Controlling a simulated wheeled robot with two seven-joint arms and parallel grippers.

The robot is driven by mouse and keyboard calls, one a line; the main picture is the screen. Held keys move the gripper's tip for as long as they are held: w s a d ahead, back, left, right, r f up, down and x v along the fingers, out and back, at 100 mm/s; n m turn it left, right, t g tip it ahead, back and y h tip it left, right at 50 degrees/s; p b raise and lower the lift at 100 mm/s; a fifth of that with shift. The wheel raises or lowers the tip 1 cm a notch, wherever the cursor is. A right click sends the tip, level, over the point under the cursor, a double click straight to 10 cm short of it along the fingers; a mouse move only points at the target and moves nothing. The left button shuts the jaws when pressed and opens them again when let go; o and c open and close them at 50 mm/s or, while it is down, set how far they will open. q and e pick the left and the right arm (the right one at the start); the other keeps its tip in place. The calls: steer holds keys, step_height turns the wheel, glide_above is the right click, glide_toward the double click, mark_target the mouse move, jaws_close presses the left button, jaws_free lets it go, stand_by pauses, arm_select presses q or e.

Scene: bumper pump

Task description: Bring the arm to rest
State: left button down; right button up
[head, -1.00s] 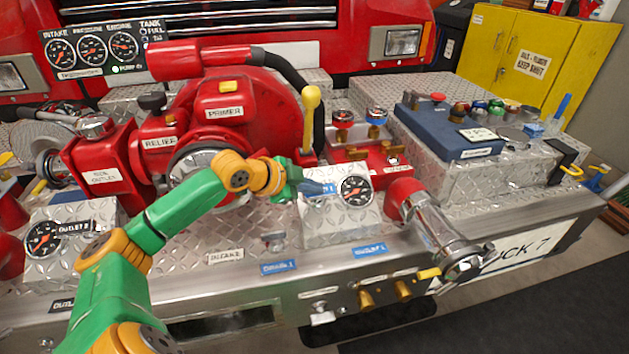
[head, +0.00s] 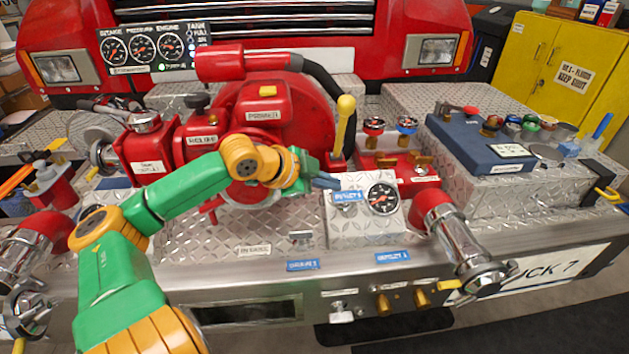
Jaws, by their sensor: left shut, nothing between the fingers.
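My left arm, green and orange, comes in from the lower left in the head view. My left gripper (head: 326,183) is blue-grey, shut and empty. It is in front of the red pump (head: 285,118) and just left of the small gauge box (head: 345,232) with its round gauge (head: 382,198). I cannot tell whether the fingertips touch the box. The arm hides part of the pump's lower front. My right gripper is not in view.
A yellow-knobbed lever (head: 345,118) rises close behind the gripper. A chrome outlet (head: 462,245) juts forward on the right. A blue case (head: 480,143) lies on the right deck. The steel front ledge (head: 240,285) has room below the gripper.

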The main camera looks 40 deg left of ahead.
arm_select(q)
steer(key=d+v, duration=0.1)
steer(key=v, duration=0.4)
steer(key=s+d+f+n+g+y, duration=0.15)
steer(key=s+f, duration=0.25)
steer(key=f, duration=0.6)
steer(key=s+d+f+n+g, duration=0.2)
steer(key=s+f+n+g, duration=0.1)
steer(key=f, duration=0.8)
steer(key=s+d+f+n+g, duration=0.3)
steer(key=s+d+f+n, duration=0.3)
steer(key=s+d, duration=0.5)
step_height(320, 180, down, 16)
steer(key=m, duration=0.2)
steer(key=s+a+f+g, duration=0.1)
steer(key=s+f+g, duration=0.1)
steer(key=s+f, duration=0.8)
steer(key=s+y, duration=0.1)
steer(key=s, duration=0.2)
steer(key=shift+a+f, duration=0.2)
steer(key=shift+a, duration=0.15)
